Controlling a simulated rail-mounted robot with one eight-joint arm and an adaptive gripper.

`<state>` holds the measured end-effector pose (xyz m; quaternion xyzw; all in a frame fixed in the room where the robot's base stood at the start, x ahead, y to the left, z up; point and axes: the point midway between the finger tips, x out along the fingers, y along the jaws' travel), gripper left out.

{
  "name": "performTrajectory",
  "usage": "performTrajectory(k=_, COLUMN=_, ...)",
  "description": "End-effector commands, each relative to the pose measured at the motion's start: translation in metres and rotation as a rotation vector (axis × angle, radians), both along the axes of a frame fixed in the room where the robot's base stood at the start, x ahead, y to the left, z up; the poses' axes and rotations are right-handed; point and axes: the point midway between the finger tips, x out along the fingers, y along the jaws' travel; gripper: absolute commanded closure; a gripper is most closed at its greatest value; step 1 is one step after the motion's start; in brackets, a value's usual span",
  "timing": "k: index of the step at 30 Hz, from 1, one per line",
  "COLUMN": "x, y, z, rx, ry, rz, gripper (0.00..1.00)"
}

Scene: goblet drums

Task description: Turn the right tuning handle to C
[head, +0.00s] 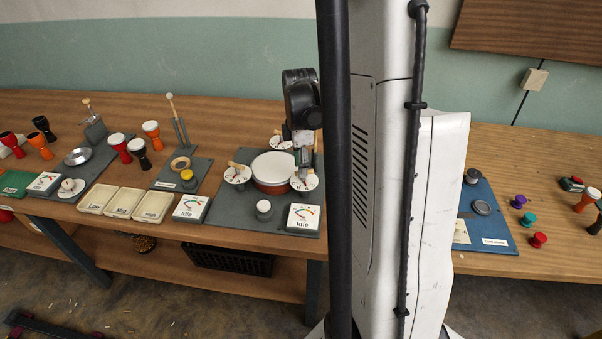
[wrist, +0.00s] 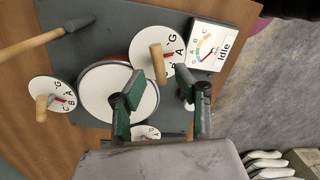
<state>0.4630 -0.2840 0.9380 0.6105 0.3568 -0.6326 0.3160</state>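The right tuning handle (wrist: 157,64) is a wooden peg on a white lettered dial (wrist: 143,38), beside the drum (wrist: 118,92). G and A are readable on this dial, with a red mark near A; C is not clear. In the head view the right dial (head: 312,184) lies under my gripper (head: 303,172). In the wrist view my gripper (wrist: 160,88) is open, with its green-padded fingers spread apart. The peg's near end shows between the fingertips, without visible contact on either side. Depth between fingers and peg is hard to tell.
A meter box (head: 303,217) reading Idle stands in front of the right dial. Two other dials with wooden handles flank the drum, at left (head: 237,174) and behind (head: 280,143). A white-topped knob (head: 263,208) stands in front. In the wrist view a wooden-handled tool (wrist: 30,45) lies nearby.

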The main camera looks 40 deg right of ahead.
Motion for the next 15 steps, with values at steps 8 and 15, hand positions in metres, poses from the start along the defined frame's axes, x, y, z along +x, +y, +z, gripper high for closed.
performTrajectory(k=8, x=-0.002, y=0.001, z=-0.027, rx=0.000, ry=0.000, rz=0.000, gripper=0.69)
performTrajectory(k=15, x=-0.002, y=0.001, z=-0.030, rx=0.000, ry=0.000, rz=0.000, gripper=0.69)
